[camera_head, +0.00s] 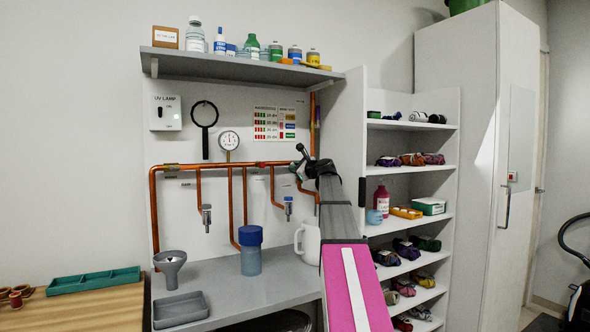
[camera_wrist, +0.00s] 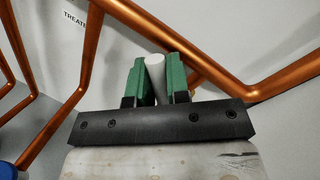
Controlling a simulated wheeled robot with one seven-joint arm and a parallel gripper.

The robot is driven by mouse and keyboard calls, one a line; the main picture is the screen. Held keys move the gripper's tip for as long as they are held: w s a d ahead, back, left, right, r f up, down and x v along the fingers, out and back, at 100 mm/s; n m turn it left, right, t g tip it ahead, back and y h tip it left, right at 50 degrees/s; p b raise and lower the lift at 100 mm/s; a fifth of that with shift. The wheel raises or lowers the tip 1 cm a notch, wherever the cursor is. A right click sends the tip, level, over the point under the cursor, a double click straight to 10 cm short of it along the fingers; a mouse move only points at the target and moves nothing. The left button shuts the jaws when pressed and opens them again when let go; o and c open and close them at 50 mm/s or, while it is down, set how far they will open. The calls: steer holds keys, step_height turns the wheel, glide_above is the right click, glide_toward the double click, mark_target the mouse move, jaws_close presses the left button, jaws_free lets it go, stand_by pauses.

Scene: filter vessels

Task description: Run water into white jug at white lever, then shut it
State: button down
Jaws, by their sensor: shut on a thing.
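The white jug (camera_head: 307,242) stands on the grey bench top under the copper pipes, partly hidden by my arm. Its handle is on its left side. In the wrist view, my gripper (camera_wrist: 156,80) has its green finger pads shut on the pale, rounded end of the white lever (camera_wrist: 155,67). In the head view, my gripper (camera_head: 304,170) is at the right end of the copper pipe, above the jug. The lever is hard to make out there. The outlet over the jug and any running water are hidden.
A blue-lidded container (camera_head: 250,252), a grey funnel (camera_head: 170,268) and a grey tray (camera_head: 181,309) stand left of the jug. Two small taps (camera_head: 207,217) (camera_head: 288,207) hang from the copper pipes (camera_head: 231,165). A shelf unit (camera_head: 411,172) stands close on the right.

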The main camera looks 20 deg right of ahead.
steer(key=shift+s+a+f+n, duration=0.1)
steer(key=shift+a+f+n, duration=0.35)
steer(key=shift+n, duration=0.55)
steer(key=shift+s+a+f+n+g+h, duration=0.1)
steer(key=shift+a+f+n+g+h, duration=0.2)
steer(key=shift+f+n, duration=0.6)
steer(key=shift+a+f+n+g+h, duration=0.15)
steer(key=shift+f+n+h, duration=0.35)
steer(key=shift+n, duration=0.8)
steer(key=shift+s+a+f+n+g+h, duration=0.1)
steer(key=shift+a+f+n+g+h, duration=0.15)
steer(key=shift+f+n, duration=0.65)
steer(key=shift+r+n, duration=0.15)
steer(key=shift+n, duration=0.15)
steer(key=c, duration=1.4)
jaws_free()
steer(key=shift+w, duration=0.1)
steer(key=v, duration=1.1)
steer(key=shift+r, duration=0.1)
